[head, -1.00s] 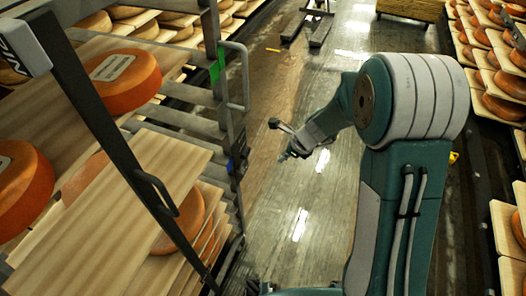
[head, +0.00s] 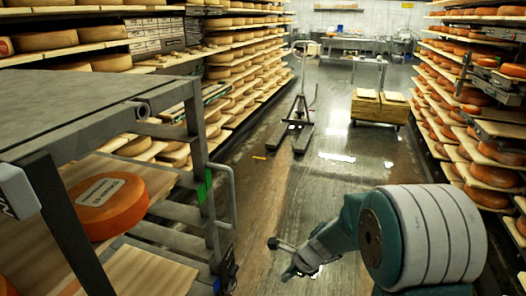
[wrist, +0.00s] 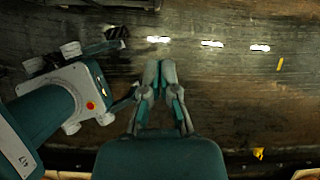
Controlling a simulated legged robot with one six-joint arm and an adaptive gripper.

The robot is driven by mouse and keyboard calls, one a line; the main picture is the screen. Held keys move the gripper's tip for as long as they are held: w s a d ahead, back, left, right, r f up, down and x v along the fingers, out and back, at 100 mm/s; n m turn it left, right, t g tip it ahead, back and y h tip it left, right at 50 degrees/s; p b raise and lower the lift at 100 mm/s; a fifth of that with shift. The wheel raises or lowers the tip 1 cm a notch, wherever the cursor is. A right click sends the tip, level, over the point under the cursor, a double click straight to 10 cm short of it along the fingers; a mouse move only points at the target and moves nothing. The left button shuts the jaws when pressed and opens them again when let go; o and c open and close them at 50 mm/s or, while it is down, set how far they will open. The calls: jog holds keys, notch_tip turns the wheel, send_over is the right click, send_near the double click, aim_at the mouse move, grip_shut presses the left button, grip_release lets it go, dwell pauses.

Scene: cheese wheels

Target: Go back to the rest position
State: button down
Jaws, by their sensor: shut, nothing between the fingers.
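My gripper (wrist: 158,75) is shut and empty in the wrist view, its two fingers together above the dark, wet floor. In the head view my gripper (head: 290,273) hangs at the lower middle, over the aisle floor and right of the metal rack. My teal and grey arm fills the lower right of the head view. An orange cheese wheel (head: 108,207) with a pale label lies on a wooden board in the rack at left, well apart from my gripper.
The metal rack (head: 206,190) stands close on the left. Long shelves of cheese line the left (head: 235,75) and right (head: 437,110). A pallet jack (head: 300,110) and a wooden cart (head: 378,108) stand farther down the aisle. The floor (head: 330,185) between is clear.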

jog(key=s+d+r+n+t+h, duration=0.1)
jog(key=s+d+r+n, duration=0.3)
jog(key=s+r+n, duration=0.6)
jog(key=s+d+r+n+t+h, duration=0.2)
jog(key=s+d+r+n+h, duration=0.1)
jog(key=s+r+n, duration=0.7)
jog(key=s+r+h, duration=0.1)
jog(key=s, duration=0.2)
jog(key=shift+d+r+n+t, duration=0.3)
jog(key=shift+d+r, duration=0.1)
jog(key=shift+w+a, duration=0.1)
